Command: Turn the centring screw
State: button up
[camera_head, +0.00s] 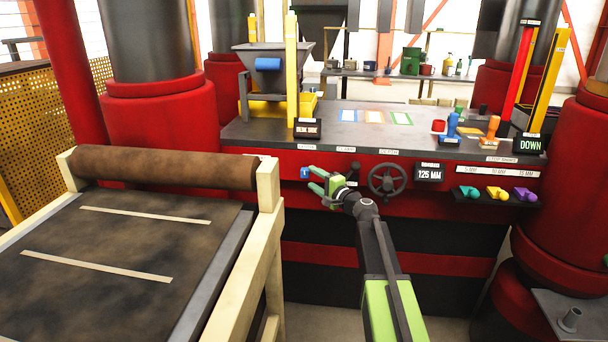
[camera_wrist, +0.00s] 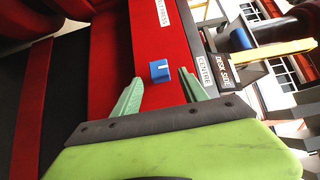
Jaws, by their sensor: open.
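The centring screw appears as a small blue knob (camera_head: 304,172) on the red front panel of the press, left of the handwheel. In the wrist view the blue knob (camera_wrist: 159,69) has a pale line on its face, and a "CENTRE" label (camera_wrist: 205,70) is beside it. My gripper (camera_head: 312,179) is open and empty in front of the panel, just right of the knob in the head view. In the wrist view the knob lies between and a little beyond the two green fingertips. I see no contact between fingers and knob.
A dark handwheel (camera_head: 388,180) is right of my gripper, with a "125 MM" display (camera_head: 429,173) beyond it. A roller (camera_head: 165,167) on a cream-framed belt table stands close at left. Coloured levers (camera_head: 497,193) sit on a small shelf at right.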

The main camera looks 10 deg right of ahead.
aim_at(308, 174)
jog(key=x, duration=0.6)
jog(key=shift+c, duration=0.3)
grip_shut()
jog(key=shift+a, duration=0.15)
jog(key=shift+r, duration=0.1)
